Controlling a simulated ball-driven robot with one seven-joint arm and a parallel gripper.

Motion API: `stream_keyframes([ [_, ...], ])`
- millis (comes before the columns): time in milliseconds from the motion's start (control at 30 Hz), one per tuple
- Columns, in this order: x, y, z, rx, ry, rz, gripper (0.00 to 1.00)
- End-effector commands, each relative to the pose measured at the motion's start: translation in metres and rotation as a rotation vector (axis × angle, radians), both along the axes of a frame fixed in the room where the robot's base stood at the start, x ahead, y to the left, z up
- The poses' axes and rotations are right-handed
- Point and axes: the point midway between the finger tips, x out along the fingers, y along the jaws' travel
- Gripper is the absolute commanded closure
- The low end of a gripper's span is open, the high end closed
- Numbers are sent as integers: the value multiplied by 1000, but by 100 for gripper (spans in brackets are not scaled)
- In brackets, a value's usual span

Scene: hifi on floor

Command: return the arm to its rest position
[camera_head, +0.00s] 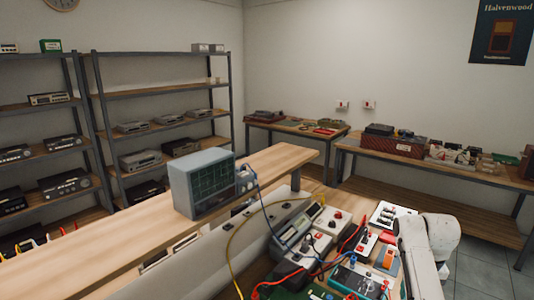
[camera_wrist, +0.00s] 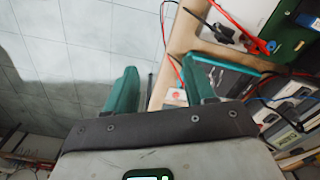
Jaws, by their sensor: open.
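My gripper (camera_wrist: 161,78) shows in the wrist view with its two green fingers apart and nothing between them. It points past the edge of a bench, over grey floor tiles on the left and the bench's wooden edge on the right. My white arm (camera_head: 428,250) shows at the lower right of the head view, beside the crowded bench. My gripper itself cannot be made out in the head view.
Several instruments, a white switch box (camera_head: 393,214) and loose red, blue and yellow cables crowd the bench near my arm. A side table (camera_head: 450,171) stands behind. Tiled floor (camera_head: 485,272) at the right is clear.

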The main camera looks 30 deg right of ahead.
Motion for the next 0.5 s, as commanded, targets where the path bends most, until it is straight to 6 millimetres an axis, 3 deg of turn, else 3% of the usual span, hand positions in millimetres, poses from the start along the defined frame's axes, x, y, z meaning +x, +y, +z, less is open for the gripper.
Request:
stream_keyframes([
  [267, 13, 42, -19, -25, -31, 76, 46],
  [500, 22, 101, -40, -59, -80, 183, 46],
])
